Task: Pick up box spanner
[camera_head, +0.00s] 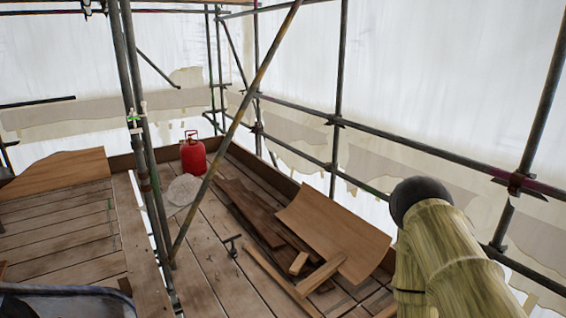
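A small dark T-shaped tool (232,244) lies on the plank deck near the middle of the view, left of the loose timber. It may be the box spanner, but it is too small to tell for certain. Bare boards surround it and nothing covers it. My gripper is not in view.
A red gas bottle (193,153) stands at the far corner beside a pale round heap (184,189). A curved plywood sheet (333,232) and loose boards (262,212) lie right of the tool. Scaffold poles (143,140) and a diagonal brace (236,118) cross in front of the deck.

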